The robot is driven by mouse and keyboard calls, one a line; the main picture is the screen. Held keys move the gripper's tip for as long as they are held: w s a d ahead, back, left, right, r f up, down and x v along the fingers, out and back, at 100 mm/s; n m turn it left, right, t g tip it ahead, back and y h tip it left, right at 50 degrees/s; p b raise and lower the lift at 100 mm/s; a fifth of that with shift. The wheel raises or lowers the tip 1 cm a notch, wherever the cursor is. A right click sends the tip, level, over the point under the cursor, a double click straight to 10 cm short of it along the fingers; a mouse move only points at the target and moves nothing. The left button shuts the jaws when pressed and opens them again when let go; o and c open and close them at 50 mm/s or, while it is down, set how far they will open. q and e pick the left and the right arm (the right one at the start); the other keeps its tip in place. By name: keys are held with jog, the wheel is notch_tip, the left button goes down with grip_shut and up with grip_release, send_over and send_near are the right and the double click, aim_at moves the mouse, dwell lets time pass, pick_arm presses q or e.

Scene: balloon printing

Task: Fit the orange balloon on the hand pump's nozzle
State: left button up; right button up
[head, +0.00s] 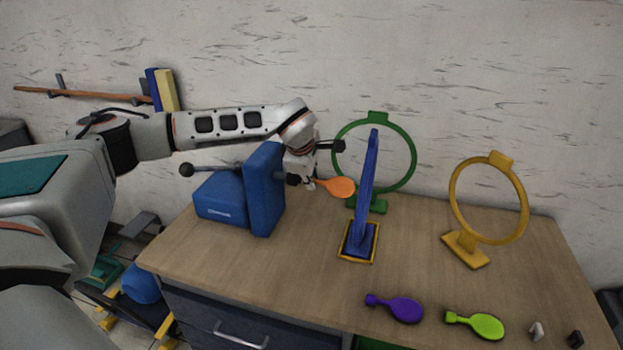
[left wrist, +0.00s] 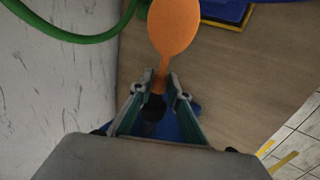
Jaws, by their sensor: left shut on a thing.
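The orange balloon (head: 337,187) is held level above the back of the table, its round end pointing right. My left gripper (head: 311,183) is shut on its neck; in the left wrist view the fingertips (left wrist: 161,83) pinch the neck below the round orange body (left wrist: 174,27). The blue hand pump (head: 264,190) stands on the table's left, with a dark round nozzle (head: 293,179) on its right side. The balloon's mouth faces this nozzle, which also shows between the fingers in the left wrist view (left wrist: 153,108). I cannot tell whether the mouth touches or covers it.
A green ring stand (head: 411,150), a blue ring stand (head: 368,185) and a yellow ring stand (head: 524,205) stand right of the pump. The green and blue ones are close to the balloon. Purple (head: 403,309) and lime (head: 487,325) balloons lie at the front right.

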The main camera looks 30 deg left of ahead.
pick_arm(q)
jog(key=shift+a, duration=0.3)
jog(key=shift+s+a, duration=0.15)
jog(key=shift+a, duration=0.15)
pick_arm(e)
jog(key=shift+r, duration=0.3)
dwell(0.4)
pick_arm(q)
jog(key=o, duration=0.8)
jog(key=shift+p+v, duration=3.5)
jog(key=shift+v, duration=1)
pick_arm(e)
jog(key=shift+h, duration=0.4)
jog(key=shift+s+d+r, duration=0.25)
jog(key=shift+d+r, duration=0.35)
jog(key=shift+r, duration=0.3)
jog(key=shift+s+d+r, duration=0.2)
jog(key=shift+d+r, duration=0.4)
jog(key=shift+r, duration=0.25)
